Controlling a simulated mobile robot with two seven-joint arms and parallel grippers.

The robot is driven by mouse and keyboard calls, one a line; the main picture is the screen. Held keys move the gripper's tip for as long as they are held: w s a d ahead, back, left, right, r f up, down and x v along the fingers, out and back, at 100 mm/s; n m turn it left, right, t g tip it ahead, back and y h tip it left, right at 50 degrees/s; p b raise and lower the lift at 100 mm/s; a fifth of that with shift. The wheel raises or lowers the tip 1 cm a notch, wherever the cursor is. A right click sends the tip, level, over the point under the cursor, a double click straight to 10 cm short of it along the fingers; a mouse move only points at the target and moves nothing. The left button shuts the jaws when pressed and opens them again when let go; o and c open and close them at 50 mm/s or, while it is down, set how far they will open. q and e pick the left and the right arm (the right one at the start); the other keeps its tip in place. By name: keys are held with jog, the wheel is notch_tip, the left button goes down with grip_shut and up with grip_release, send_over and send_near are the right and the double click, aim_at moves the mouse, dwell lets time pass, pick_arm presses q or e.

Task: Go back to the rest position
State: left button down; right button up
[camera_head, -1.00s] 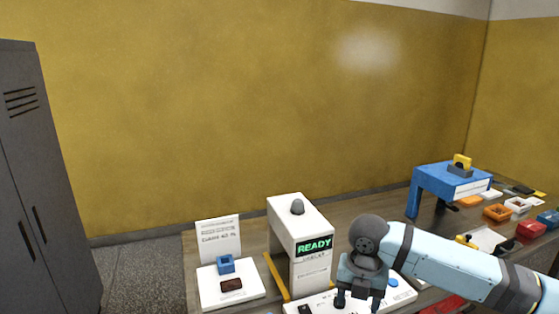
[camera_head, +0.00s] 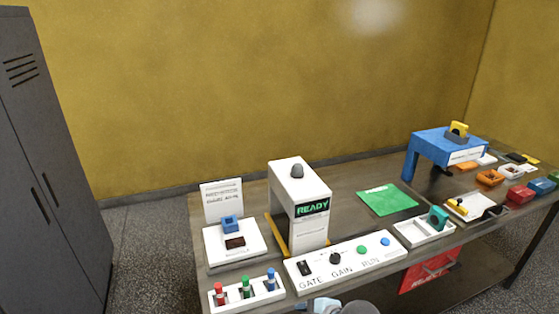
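Part of one of my arms (camera_head: 340,306), light blue and grey, shows at the bottom edge, in front of the control panel. No gripper fingers show, and my left and right grippers are both out of view. A white machine (camera_head: 300,207) with a lit READY display (camera_head: 312,206) and a grey dome stands on the table. The white control panel (camera_head: 345,260) in front of it has a black switch, a dark knob and green and blue buttons, with GATE, GAIN and RUN labels.
The wooden table (camera_head: 345,185) also bears a green sheet (camera_head: 387,200), a blue stand (camera_head: 447,147), a white tray (camera_head: 424,234) and several small coloured blocks. A red bin (camera_head: 430,272) is below. A grey locker (camera_head: 45,165) stands at left, with open floor beside it.

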jog(key=s+d+f+m+t+h+p, duration=0.1)
jog(key=s+d+f+m+t+h, duration=0.1)
jog(key=s+d+m, duration=0.5)
jog(key=s+d+f+m+t+h+p, duration=0.2)
jog(key=s+d+f+m+t, duration=0.2)
jog(key=s+d+m, duration=0.3)
jog(key=s+f+m, duration=0.1)
jog(key=s, duration=0.2)
jog(key=shift+s+d+f+m, duration=0.2)
jog(key=shift+f+m, duration=0.1)
jog(key=shift+f, duration=0.05)
grip_shut()
dwell(0.6)
